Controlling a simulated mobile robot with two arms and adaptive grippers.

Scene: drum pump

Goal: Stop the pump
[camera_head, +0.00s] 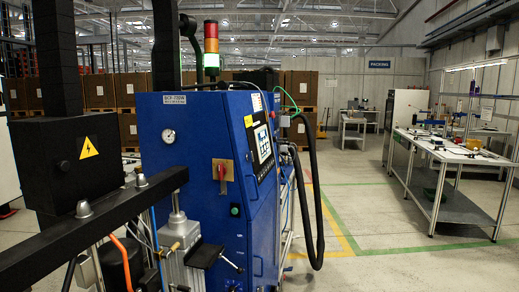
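The drum pump machine has a blue cabinet (190,135) standing upright just left of the middle. On its front are a round gauge (169,136), a red switch on a yellow plate (222,171) and a small green button (235,210). The red switch's handle looks upright. A control panel with a lit screen (263,143) is on the angled right face; its small buttons are too small to tell apart. The signal tower (211,48) on top has red and orange sections above a brightly lit green one. Neither of my grippers is in view.
A black frame with a warning-sign box (68,160) fills the left foreground. Metal fittings and hoses (180,240) are at the cabinet's lower left. A thick black hose (315,215) hangs on its right. A workbench (455,160) stands right; the floor between is clear.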

